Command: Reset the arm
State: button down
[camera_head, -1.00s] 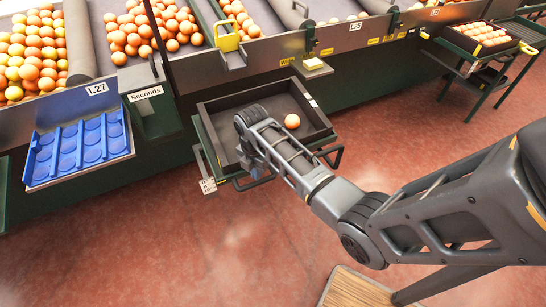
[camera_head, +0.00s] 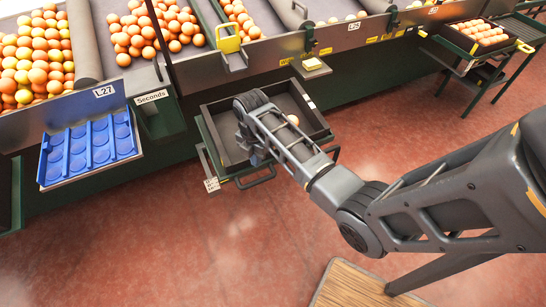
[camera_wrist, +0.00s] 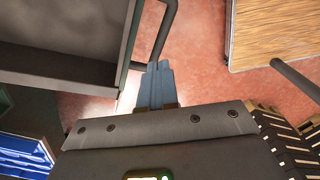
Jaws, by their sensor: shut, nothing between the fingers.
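My arm reaches from the right side of the head view to the black tray (camera_head: 219,122) below the conveyor. My gripper (camera_wrist: 157,82) shows in the wrist view with its two fingers together and nothing between them. It points down beside the tray's handle (camera_wrist: 160,30), over the red floor. In the head view the fingers are mostly hidden behind the wrist.
A blue cupped tray (camera_head: 90,148) hangs at the left. Bins of oranges (camera_head: 38,60) line the back. A filled tray of oranges (camera_head: 482,32) stands at the far right. A wooden board (camera_head: 350,290) lies low in front. The red floor (camera_head: 190,240) is otherwise clear.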

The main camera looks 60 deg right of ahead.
jog(key=shift+r, duration=0.15)
dwell(0.4)
jog(key=s+a+f+m+t, duration=0.2)
jog(key=a, duration=0.5)
jog(key=s+a+f+m+t, duration=0.2)
jog(key=a, duration=0.5)
jog(key=s+a+r+m+t, duration=0.25)
jog(key=s+a+m, duration=0.25)
jog(key=s+a, duration=0.25)
jog(key=s+r+m+t, duration=0.4)
jog(key=s+r, duration=0.5)
jog(key=r, duration=0.4)
jog(key=s+r+m+t+b, duration=0.1)
jog(key=s+r+m+t, duration=0.3)
jog(key=s+r, duration=0.6)
notch_tip(320, 180, up, 4)
jog(key=shift+d+f, duration=0.15)
jog(key=shift+d, duration=0.15)
